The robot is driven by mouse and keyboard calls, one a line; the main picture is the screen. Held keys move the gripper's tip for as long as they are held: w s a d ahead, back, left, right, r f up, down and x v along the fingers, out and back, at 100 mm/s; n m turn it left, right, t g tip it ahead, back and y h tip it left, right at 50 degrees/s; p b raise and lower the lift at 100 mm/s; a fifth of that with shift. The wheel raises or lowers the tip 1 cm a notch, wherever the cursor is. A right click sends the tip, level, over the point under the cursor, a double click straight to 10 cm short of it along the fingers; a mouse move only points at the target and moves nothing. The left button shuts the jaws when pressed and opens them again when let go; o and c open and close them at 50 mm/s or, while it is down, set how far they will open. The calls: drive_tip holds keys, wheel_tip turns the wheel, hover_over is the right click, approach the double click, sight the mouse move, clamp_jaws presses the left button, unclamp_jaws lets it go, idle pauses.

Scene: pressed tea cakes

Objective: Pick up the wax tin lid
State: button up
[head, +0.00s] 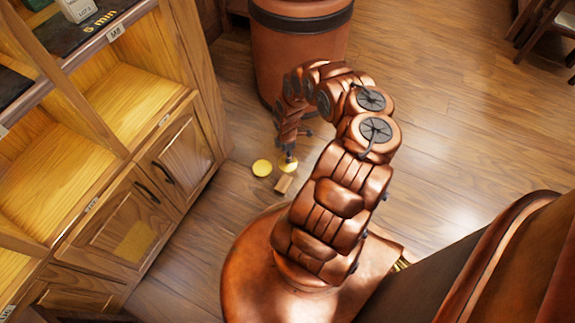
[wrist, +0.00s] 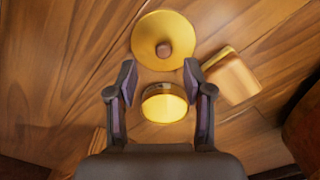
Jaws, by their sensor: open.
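A flat yellow disc with a brown knob at its centre, which looks like the wax tin lid (wrist: 146,32), lies on the wooden floor at the top of the wrist view. In the head view the lid (head: 288,167) is partly covered by my gripper (head: 289,152). My gripper (wrist: 158,68) is open and empty, its fingertips just below the lid in the wrist view, with no contact visible. A smaller yellow round piece (wrist: 164,106) shows between the fingers; it also lies left of the lid in the head view (head: 262,167).
A wooden block (wrist: 231,80) lies right of the lid in the wrist view and below it in the head view (head: 284,184). A wooden cabinet (head: 137,222) stands on the left. A large brown bin (head: 298,50) stands behind. Open floor (head: 455,120) extends right.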

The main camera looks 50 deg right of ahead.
drive_tip(key=shift+s+f+b, duration=0.15)
drive_tip(key=shift+f+b, duration=0.8)
drive_tip(key=shift+f, duration=0.3)
drive_tip(key=shift+s+f+b, duration=0.15)
drive_tip(key=shift+f+b, duration=0.8)
drive_tip(key=shift+f, duration=0.3)
clamp_jaws()
